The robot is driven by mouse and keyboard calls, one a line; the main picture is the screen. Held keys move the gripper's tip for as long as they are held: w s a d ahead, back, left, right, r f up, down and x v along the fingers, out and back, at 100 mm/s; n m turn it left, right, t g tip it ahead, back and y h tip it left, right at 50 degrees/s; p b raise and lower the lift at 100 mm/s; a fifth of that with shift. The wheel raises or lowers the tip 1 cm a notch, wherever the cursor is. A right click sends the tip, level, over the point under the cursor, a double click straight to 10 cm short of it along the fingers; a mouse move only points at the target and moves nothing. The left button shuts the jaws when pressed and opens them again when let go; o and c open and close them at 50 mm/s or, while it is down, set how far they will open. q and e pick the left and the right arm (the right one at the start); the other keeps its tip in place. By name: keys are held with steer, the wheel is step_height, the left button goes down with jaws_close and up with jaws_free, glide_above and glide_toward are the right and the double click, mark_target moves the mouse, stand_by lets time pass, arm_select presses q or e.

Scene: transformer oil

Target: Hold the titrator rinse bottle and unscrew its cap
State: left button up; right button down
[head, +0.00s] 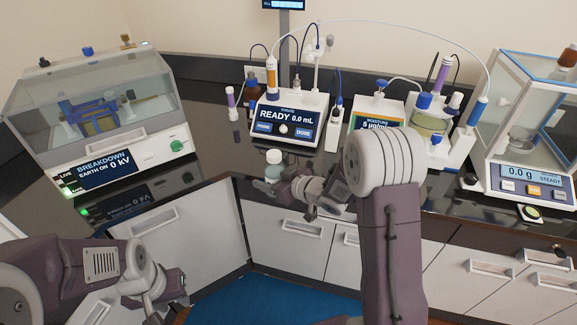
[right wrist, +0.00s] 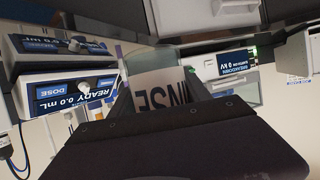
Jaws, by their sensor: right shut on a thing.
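The rinse bottle (head: 272,172) is small and pale, with a light grey-white cap (head: 274,156) on its top, near the counter's front edge in the head view. It looks upright. My right gripper (head: 279,183) is shut on the bottle's body, below the cap. In the right wrist view the bottle (right wrist: 160,88) shows its white label, partly reading "INSE", between the fingers. I cannot tell whether its base touches the counter. My left gripper (head: 172,292) is low at the left, in front of the cabinets, well away from the bottle. Its jaw opening is not clear.
The titrator (head: 288,120) reads "READY 0.0 mL" behind the bottle. A breakdown tester (head: 110,130) stands left, a moisture unit (head: 375,115) right of the titrator, and a balance (head: 530,150) far right. Dark glossy counter (head: 215,155) is clear left of the bottle.

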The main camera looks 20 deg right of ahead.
steer(key=s+a+f+n+g+y, duration=0.1)
steer(key=s+a, duration=0.1)
steer(key=a, duration=0.5)
steer(key=shift+f+n+y, duration=0.3)
steer(key=shift+f, duration=0.1)
